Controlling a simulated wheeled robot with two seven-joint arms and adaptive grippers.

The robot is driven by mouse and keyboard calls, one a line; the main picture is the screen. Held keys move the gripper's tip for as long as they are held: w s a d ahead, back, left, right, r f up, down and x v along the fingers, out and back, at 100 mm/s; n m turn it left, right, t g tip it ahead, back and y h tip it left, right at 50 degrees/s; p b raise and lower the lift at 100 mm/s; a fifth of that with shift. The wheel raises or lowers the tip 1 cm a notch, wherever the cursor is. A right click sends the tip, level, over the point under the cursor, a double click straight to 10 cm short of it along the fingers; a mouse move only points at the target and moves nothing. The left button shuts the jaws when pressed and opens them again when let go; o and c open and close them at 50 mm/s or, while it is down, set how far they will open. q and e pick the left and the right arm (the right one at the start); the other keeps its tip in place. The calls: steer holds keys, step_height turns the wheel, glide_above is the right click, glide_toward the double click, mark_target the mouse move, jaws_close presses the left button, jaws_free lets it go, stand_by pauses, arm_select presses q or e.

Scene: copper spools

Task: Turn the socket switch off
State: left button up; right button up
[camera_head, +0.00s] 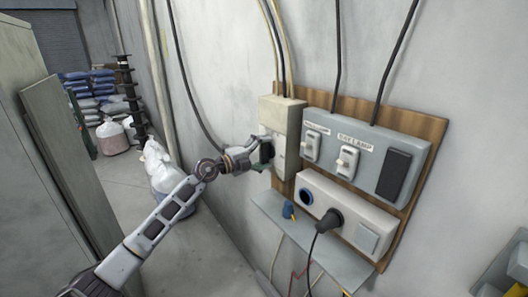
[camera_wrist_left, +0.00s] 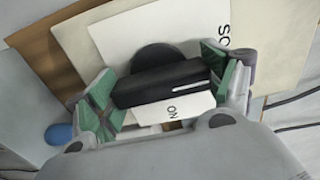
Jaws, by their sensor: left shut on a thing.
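The socket switch is a cream box (camera_head: 287,113) at the left end of a wooden board on the wall. In the left wrist view its pale face (camera_wrist_left: 130,38) carries a black bar-shaped knob (camera_wrist_left: 160,84) with a white line toward its right end. A label reading "ON" lies below the knob, and the start of another label, "SO", shows at the upper right. My left gripper (camera_head: 264,155) is at the front of the box, its green-padded fingers (camera_wrist_left: 165,88) shut on the two ends of the knob. My right gripper is not in view.
Right of the box, a grey panel (camera_head: 372,134) carries two white toggles and a black plate. Below it, a white socket strip (camera_head: 330,195) holds a black plug (camera_head: 328,219) with a hanging cable. A grey shelf (camera_head: 345,262) juts out underneath. A cabinet (camera_head: 62,150) stands left.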

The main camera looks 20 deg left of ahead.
arm_select(q)
steer(key=o, duration=0.9)
steer(key=shift+a, duration=0.1)
steer(key=shift+o, duration=0.2)
steer(key=v, duration=1.2)
stand_by(0.9)
